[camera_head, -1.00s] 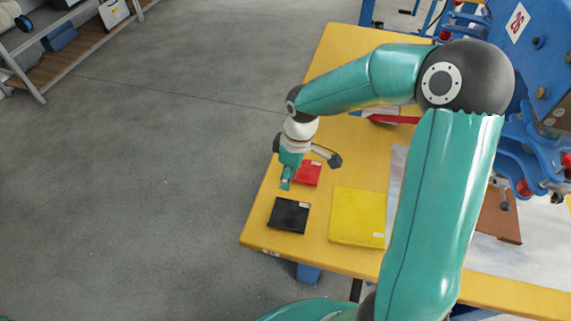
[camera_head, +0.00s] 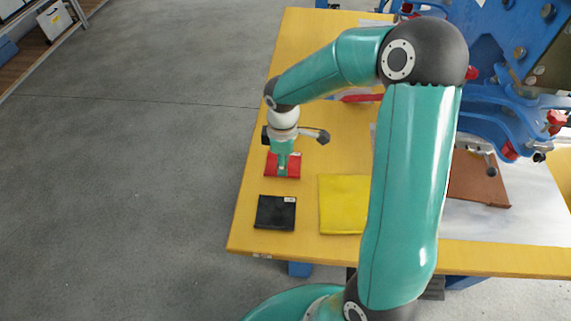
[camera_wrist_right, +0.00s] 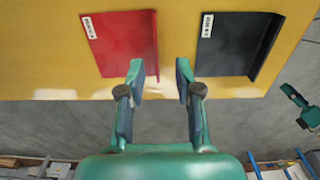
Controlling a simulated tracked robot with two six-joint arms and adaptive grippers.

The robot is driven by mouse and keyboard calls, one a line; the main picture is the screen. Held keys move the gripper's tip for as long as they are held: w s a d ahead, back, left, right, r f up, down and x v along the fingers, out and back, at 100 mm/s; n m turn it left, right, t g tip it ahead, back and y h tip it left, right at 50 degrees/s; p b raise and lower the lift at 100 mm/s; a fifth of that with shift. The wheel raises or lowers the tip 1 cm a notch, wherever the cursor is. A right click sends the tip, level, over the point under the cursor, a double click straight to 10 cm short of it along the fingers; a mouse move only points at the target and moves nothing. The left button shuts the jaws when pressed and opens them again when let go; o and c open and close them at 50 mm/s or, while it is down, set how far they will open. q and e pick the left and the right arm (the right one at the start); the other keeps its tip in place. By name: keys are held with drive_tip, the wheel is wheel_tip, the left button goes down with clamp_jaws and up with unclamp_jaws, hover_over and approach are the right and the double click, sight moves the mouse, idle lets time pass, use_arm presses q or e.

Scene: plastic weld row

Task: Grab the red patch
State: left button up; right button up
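The red patch (camera_head: 290,172) lies flat on the yellow table, behind the black patch (camera_head: 276,213). My right gripper (camera_head: 282,163) is in front of it in the head view and covers part of it. In the right wrist view the red patch (camera_wrist_right: 122,42) is at upper left, with a white label and a folded edge. The open, empty fingers of my right gripper (camera_wrist_right: 160,74) show there, the left fingertip by the patch's lower right corner. Contact cannot be told. The black patch (camera_wrist_right: 232,45) is at upper right. My left gripper is not seen.
A yellow patch (camera_head: 342,205) lies right of the black one. The yellow table (camera_head: 250,235) ends just left of the patches. A brown piece (camera_head: 478,180) and blue machinery (camera_head: 500,115) are to the right. Bare table separates the red and black patches.

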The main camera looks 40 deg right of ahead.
sight(294, 162)
drive_tip(key=shift+w+f, duration=0.2)
drive_tip(key=shift+f, duration=1.15)
drive_tip(key=shift+w+f, duration=0.2)
drive_tip(key=shift+f, duration=1.15)
clamp_jaws()
